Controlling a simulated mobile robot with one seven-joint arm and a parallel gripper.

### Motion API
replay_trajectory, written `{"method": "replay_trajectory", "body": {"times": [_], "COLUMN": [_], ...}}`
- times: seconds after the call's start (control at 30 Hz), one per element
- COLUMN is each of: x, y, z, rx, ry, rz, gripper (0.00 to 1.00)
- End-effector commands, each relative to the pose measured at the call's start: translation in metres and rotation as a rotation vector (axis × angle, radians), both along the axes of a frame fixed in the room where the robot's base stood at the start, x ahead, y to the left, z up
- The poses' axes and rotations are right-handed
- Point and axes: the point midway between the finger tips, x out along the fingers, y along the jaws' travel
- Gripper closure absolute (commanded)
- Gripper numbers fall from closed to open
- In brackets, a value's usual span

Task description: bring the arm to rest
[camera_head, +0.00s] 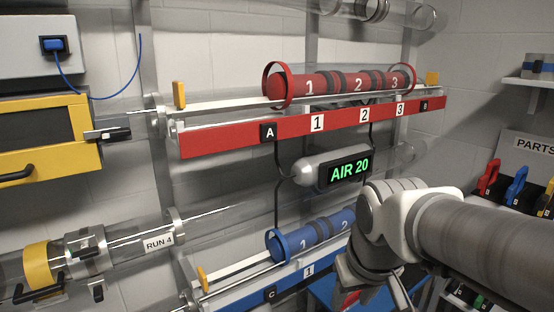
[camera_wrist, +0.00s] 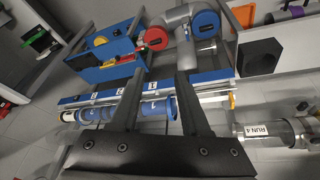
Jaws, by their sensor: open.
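My arm (camera_head: 480,240) reaches in from the right in the head view and bends at a white wrist joint. My gripper (camera_head: 375,297) hangs below that joint, at the bottom edge, in front of the right end of the lower blue rail. In the wrist view my gripper (camera_wrist: 159,76) shows two dark fingers spread apart with nothing held between them. Behind the fingers lie a blue rail (camera_wrist: 104,94) with number plates and blue cylinders (camera_wrist: 152,107). I cannot tell the gap between fingers and rail.
A red rail (camera_head: 215,139) carries red cylinders (camera_head: 340,83) numbered 1 to 3. A display (camera_head: 348,171) reads AIR 20. A clear tube labelled RUN 4 (camera_head: 158,243) is at left. A parts rack (camera_head: 515,185) stands right. A blue bin (camera_wrist: 105,67) shows in the wrist view.

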Motion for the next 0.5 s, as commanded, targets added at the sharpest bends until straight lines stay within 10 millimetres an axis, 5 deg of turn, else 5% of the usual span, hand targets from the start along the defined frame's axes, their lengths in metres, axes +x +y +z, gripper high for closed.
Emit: {"method": "replay_trajectory", "body": {"times": [0.4, 0.5], "x": [-0.082, -0.081], "y": [-0.02, -0.02], "z": [0.014, 0.045], "rx": [0.071, 0.071], "ry": [-0.134, -0.128], "rz": [-0.143, -0.143], "gripper": [0.54, 0.54]}}
